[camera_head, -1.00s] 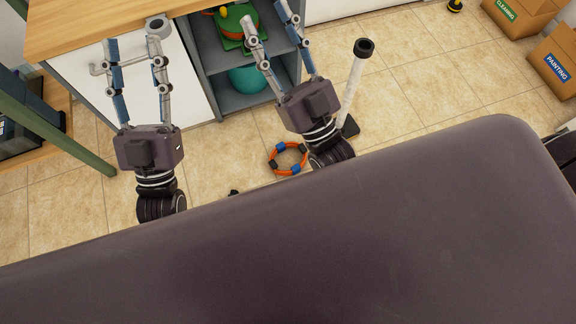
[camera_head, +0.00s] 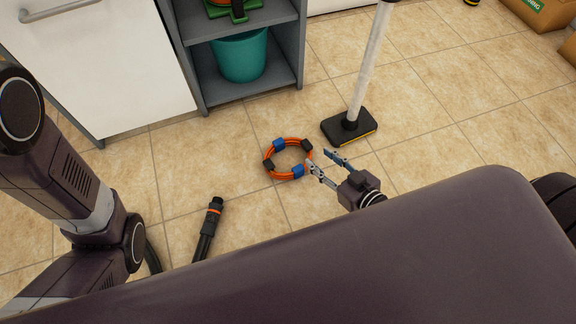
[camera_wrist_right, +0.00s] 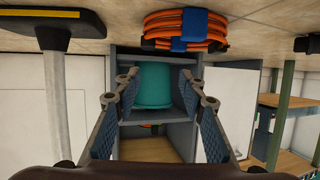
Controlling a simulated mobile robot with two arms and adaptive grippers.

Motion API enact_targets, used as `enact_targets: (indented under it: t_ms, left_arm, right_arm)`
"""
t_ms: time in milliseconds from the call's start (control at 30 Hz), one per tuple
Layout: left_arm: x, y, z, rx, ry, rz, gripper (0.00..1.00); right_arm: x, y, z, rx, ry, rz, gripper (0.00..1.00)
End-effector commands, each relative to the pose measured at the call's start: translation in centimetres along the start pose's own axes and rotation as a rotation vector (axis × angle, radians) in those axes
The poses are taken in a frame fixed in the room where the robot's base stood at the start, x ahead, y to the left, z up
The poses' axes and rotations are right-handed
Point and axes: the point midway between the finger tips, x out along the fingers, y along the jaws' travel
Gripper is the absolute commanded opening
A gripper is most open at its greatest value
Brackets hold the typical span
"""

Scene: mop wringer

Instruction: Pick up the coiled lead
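The coiled lead (camera_head: 288,158) is an orange ring with blue and black bands, lying flat on the tiled floor. It also shows at the top of the right wrist view (camera_wrist_right: 185,32), upside down there. My right gripper (camera_head: 322,160) is low near the floor, just right of the lead, its fingers apart. In the right wrist view the space between its fingers (camera_wrist_right: 160,90) is empty, and the lead lies outside that gap. Whether a finger touches the lead cannot be told. My left arm shows at the left, but its gripper is not in view.
A mop-like tool with a white pole and flat black head (camera_head: 350,126) stands close behind my right gripper. A black hose end (camera_head: 209,226) lies left of it on the floor. A grey shelf (camera_head: 246,93) holds a teal bucket (camera_head: 240,57). Floor around the lead is mostly clear.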

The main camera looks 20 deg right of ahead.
Motion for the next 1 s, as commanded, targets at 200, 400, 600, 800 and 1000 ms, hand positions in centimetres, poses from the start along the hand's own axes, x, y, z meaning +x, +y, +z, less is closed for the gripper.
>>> enact_targets:
  t_ms: [200,400,600,800,1000]
  left_arm:
    - [0.0,0.3,-1.0,0.003,0.022,0.008,0.40]
    - [-0.3,0.4,-1.0,0.003,0.021,0.008,0.40]
    - [-0.4,0.4,-1.1,0.003,0.021,0.008,0.40]
    - [-0.7,0.5,-1.1,0.003,0.021,0.008,0.40]
    - [-1.0,0.6,-1.3,0.003,0.022,0.009,0.40]
  right_arm:
    - [1.4,1.9,2.9,0.002,-0.043,0.044,0.38]
    - [4.5,2.0,2.8,0.002,-0.041,0.043,0.38]
    - [6.1,2.0,2.9,0.006,-0.043,0.042,0.38]
    - [8.1,2.1,2.9,0.004,-0.041,0.043,0.38]
    - [10.9,2.2,3.1,0.004,-0.042,0.043,0.38]
